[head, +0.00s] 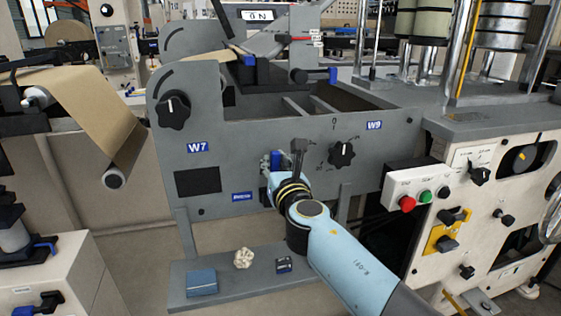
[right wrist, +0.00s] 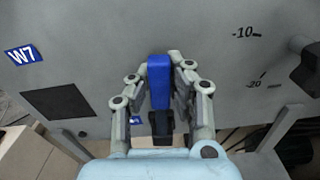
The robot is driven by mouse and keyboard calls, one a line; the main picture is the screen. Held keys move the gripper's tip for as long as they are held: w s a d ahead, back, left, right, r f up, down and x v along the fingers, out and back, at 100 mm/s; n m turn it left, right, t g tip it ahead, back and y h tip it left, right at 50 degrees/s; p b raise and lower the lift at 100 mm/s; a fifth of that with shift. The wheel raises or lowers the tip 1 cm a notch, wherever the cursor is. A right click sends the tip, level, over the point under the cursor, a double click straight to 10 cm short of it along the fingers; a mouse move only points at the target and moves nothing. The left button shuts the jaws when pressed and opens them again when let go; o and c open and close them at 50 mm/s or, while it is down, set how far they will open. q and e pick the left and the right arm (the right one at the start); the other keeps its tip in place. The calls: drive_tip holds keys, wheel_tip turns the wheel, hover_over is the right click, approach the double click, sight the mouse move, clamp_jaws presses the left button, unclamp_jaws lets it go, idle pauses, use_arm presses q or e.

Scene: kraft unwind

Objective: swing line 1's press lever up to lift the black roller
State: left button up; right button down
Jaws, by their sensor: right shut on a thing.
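A lever with a blue grip (right wrist: 159,80) and a black lower part stands out from the grey machine panel. My right gripper (right wrist: 161,68) has its fingers closed on both sides of the blue grip. In the head view my right gripper (head: 270,162) is at the panel between the W7 and W9 labels, and a bit of the blue grip (head: 275,158) shows there. My arm hides the lever's lower part in that view. A black roller-like part (head: 298,76) shows above the panel; I cannot tell whether it is the press roller. My left gripper is out of view.
Black knobs (head: 173,109) and (head: 342,154) sit on the panel either side. A low shelf (head: 225,286) below holds a blue box (head: 201,282), a pale lumpy object (head: 243,258) and a small dark box (head: 284,264). A red and green button box (head: 415,187) is at right.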

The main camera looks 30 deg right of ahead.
drive_tip(key=shift+a+f+n, duration=0.1)
drive_tip(key=shift+a+n, duration=0.05)
drive_tip(key=shift+n, duration=0.15)
drive_tip(key=c, duration=1.2)
unclamp_jaws()
drive_tip(key=shift+a, duration=0.1)
drive_tip(key=v, duration=1.2)
